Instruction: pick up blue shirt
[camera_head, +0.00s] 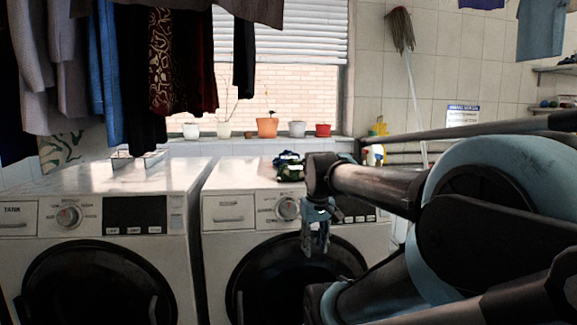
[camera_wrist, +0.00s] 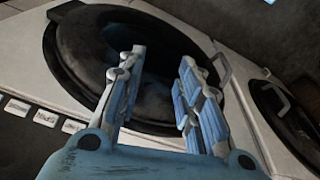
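A crumpled dark blue and green cloth (camera_head: 289,166) lies on top of the right washing machine, near its back; I cannot tell whether it is a shirt. A long blue garment (camera_head: 107,75) hangs among clothes at the upper left. Another blue garment (camera_head: 541,28) hangs at the upper right. My gripper (camera_head: 316,240) points down in front of the right washing machine, below and a little right of the crumpled cloth. In the wrist view my gripper (camera_wrist: 161,60) has its fingers apart with nothing between them, before a round dark door. No blue garment is clear in the wrist view.
The right washing machine (camera_head: 230,178) and left washing machine (camera_head: 120,178) stand side by side with mostly clear tops. Several small pots, one orange (camera_head: 267,127), line the windowsill. A mop (camera_head: 401,32) leans on the tiled wall. A bottle (camera_head: 375,155) stands behind my arm.

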